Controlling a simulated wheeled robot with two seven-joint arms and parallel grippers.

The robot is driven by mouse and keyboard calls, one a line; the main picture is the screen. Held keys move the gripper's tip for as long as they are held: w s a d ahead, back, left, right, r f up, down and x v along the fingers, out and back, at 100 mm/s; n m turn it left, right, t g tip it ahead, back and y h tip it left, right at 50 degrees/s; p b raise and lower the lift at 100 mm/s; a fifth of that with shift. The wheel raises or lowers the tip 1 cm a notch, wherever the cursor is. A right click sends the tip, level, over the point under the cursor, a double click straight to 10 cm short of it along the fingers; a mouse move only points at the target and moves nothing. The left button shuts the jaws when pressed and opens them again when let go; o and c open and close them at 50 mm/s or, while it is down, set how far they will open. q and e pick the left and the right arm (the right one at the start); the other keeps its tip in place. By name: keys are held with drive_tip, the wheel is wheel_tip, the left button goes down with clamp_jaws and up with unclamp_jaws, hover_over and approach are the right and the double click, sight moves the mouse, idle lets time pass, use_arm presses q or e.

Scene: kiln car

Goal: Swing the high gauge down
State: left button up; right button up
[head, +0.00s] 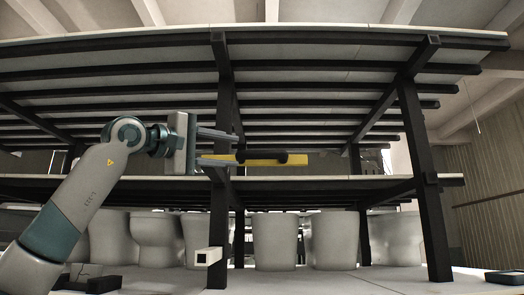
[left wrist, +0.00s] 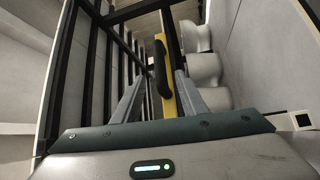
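The high gauge is a yellow bar (head: 295,160) with a black grip (head: 268,158), lying about level just above the middle deck, beside the dark front post. My left gripper (head: 236,150) points right, its fingers apart and empty, at the left end of the bar. The lower finger is at about the bar's height and overlaps its end in the head view. In the left wrist view the yellow bar (left wrist: 172,45) and the grip (left wrist: 160,68) run away from me, between the lines of the two open fingers (left wrist: 158,92). I cannot see contact. My right gripper is not in view.
Dark posts (head: 424,180) and beams carry the car's upper deck (head: 330,28) and middle deck (head: 330,183). Several pale toilet-like wares (head: 275,240) stand below. A white square-ended bar (head: 206,256) sticks out by the front post. A black box (head: 100,284) lies at lower left.

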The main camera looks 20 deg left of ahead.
sight(257, 153)
use_arm(q)
drive_tip(key=p+x, duration=0.2)
drive_tip(key=x, duration=0.3)
drive_tip(key=p+x, duration=0.2)
drive_tip(key=x, duration=0.3)
drive_tip(key=shift+w+d+r+p, duration=0.1)
drive_tip(key=shift+r+p, duration=0.15)
drive_tip(key=shift+p, duration=0.1)
drive_tip(key=shift+p+x, duration=0.35)
drive_tip(key=shift+x, duration=0.5)
drive_tip(key=shift+f, duration=0.15)
drive_tip(key=shift+c, duration=0.6)
clamp_jaws()
